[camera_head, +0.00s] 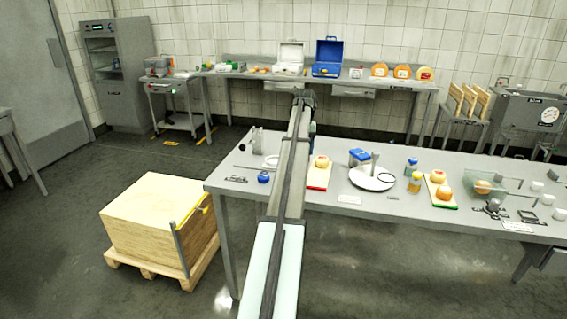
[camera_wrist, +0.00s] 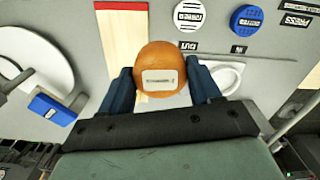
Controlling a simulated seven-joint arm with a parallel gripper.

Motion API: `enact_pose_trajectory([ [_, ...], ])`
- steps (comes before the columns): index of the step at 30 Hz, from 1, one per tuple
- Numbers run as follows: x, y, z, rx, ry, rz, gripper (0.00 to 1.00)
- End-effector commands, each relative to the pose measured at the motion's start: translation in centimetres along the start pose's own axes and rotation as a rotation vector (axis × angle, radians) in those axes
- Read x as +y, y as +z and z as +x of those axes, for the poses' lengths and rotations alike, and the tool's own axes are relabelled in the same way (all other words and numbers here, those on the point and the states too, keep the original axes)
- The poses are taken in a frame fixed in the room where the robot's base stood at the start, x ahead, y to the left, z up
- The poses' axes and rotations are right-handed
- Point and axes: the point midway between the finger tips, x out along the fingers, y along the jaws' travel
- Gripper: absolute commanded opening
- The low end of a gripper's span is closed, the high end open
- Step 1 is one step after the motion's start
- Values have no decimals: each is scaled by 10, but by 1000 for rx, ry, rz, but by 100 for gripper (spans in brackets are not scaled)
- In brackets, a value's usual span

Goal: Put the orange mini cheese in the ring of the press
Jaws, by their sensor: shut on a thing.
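The orange mini cheese (camera_wrist: 162,72), round with a pale label, sits between the two blue fingers of my gripper (camera_wrist: 163,88) in the wrist view. The fingers are shut on its sides. In the head view, an orange cheese (camera_head: 321,161) shows at the far end of a red and cream board, right of my arm; it appears to be the same one. In the wrist view, a white oval ring (camera_wrist: 229,76) lies right of the cheese, partly behind a finger. I cannot tell for sure that it belongs to the press.
The board (camera_wrist: 122,40) lies beneath and beside the cheese. A white disc (camera_head: 372,178) with a grey post and a blue box (camera_head: 358,157) stand to its right. Other cheeses (camera_head: 444,192) sit farther right.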

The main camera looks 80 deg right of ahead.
Motion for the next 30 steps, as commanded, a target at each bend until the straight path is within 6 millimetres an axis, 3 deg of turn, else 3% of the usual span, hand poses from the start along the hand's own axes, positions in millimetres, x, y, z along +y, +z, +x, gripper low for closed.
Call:
enact_pose_trajectory([
  [1,-23,-9,0,-1,0,-27,29],
  [6,-88,-47,-3,-5,0,-99,29],
  [10,-117,-77,-7,-5,1,-108,29],
  [18,-120,-117,-14,2,1,-8,29],
  [25,-119,-115,-9,5,1,72,29],
  [30,-119,-114,12,3,1,76,29],
])
